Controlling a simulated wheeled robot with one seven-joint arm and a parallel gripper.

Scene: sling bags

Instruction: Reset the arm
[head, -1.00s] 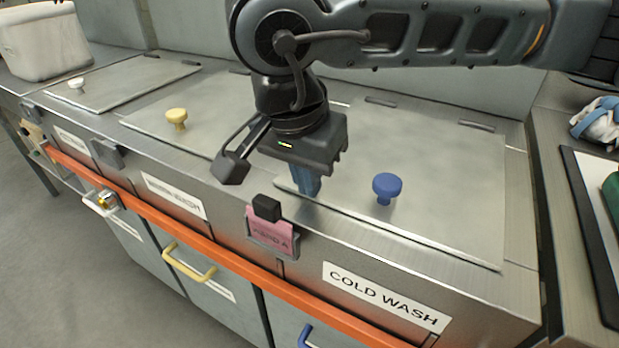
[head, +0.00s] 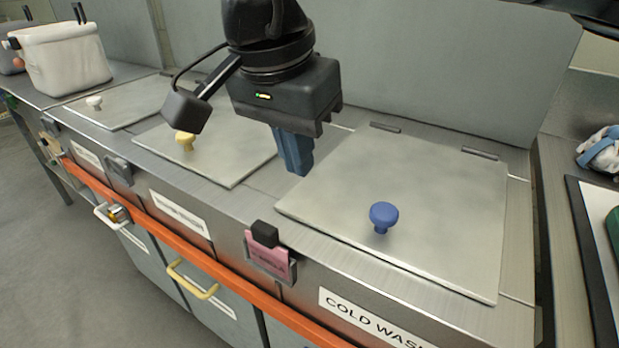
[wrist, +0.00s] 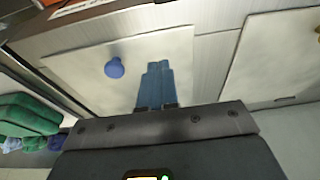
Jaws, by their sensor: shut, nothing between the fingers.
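My gripper (head: 293,152) hangs from the raised arm above the steel counter, near the left edge of the cold wash lid (head: 440,190). Its blue fingers are closed together, with nothing between them. They also show in the wrist view (wrist: 156,84), pointing over the lid. The lid lies flat and closed, with a blue knob (head: 383,216) on top. The blue knob also shows in the wrist view (wrist: 114,68), apart from the fingers.
A lid with a yellow knob (head: 185,141) and one with a white knob (head: 94,102) lie to the left. A pink card (head: 268,257) sits in a front holder. A white bin (head: 62,62) stands at the far left. A blue-white cloth bundle (head: 600,150) lies right.

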